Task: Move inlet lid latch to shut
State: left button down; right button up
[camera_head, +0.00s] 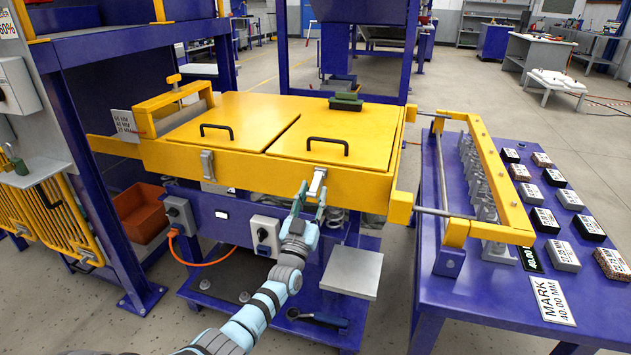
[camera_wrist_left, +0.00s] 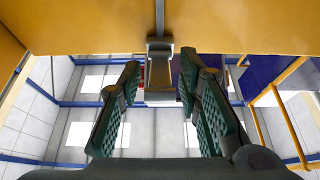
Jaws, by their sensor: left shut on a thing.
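A yellow box-shaped machine (camera_head: 245,171) has two lids side by side, each with a black handle. A metal latch (camera_head: 318,180) sits on its front face below the right lid (camera_head: 338,133). It also shows in the wrist view (camera_wrist_left: 159,72). The fingers hide part of the latch's lower end. A second, similar latch (camera_head: 207,165) hangs below the left lid (camera_head: 220,119). Both lids lie closed. My right gripper is out of view.
A purple table (camera_head: 460,298) at the right holds several labelled blocks and a yellow frame (camera_head: 494,179). Blue posts (camera_head: 95,190) stand at the left. A grey plate (camera_head: 352,272) and an orange cable (camera_head: 212,262) lie below the machine. A green block (camera_head: 346,102) rests on top.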

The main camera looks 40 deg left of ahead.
pick_arm(q)
jog(key=shift+w+a+f, duration=0.1)
jog(key=shift+w+f, duration=0.1)
jog(key=shift+f, duration=0.3)
jog(key=shift+w+a+f, duration=0.1)
jog(key=shift+w+f, duration=0.1)
jog(key=shift+f, duration=0.3)
jog(key=shift+w, duration=0.1)
